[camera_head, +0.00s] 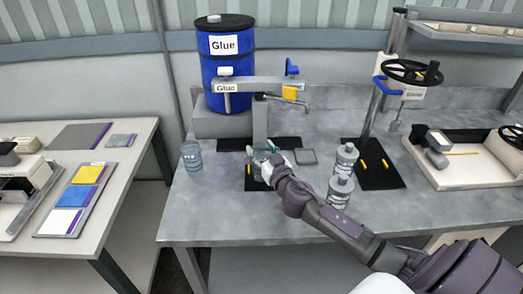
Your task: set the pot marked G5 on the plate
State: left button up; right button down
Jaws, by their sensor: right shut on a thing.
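My right gripper (268,160) reaches in from the lower right and is shut on a clear, greyish pot (258,171) in front of the glue dispenser's column. The gripper partly hides this pot, and no G5 mark can be read on it. The pot is at a black plate (252,186) on the bench; I cannot tell whether it touches it. A similar pot (192,157) stands upright to the left. Two capped pots with pale bands, one farther (345,158) and one nearer (340,191), stand to the right; their marks are too small to read. My left gripper is not in view.
A blue Glue drum (226,65) stands behind the dispenser arm (262,86), which overhangs the held pot. A small grey square (305,156) lies beside it. A press with a black handwheel (411,72) stands at right. The bench's front left (215,215) is clear.

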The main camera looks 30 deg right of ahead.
jog(key=shift+f, duration=0.1)
jog(key=c, duration=0.7)
grip_release()
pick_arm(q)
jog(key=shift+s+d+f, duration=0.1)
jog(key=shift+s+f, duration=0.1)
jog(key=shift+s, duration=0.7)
pick_arm(e)
jog(key=o, duration=0.3)
jog(key=shift+o, duration=0.2)
jog(key=shift+r, duration=0.25)
pick_arm(q)
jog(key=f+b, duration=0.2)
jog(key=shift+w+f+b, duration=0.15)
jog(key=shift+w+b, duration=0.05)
jog(key=shift+b, duration=0.1)
pick_arm(e)
jog(key=s+a, duration=0.2)
jog(key=s, duration=1)
jog(key=shift+f, duration=0.15)
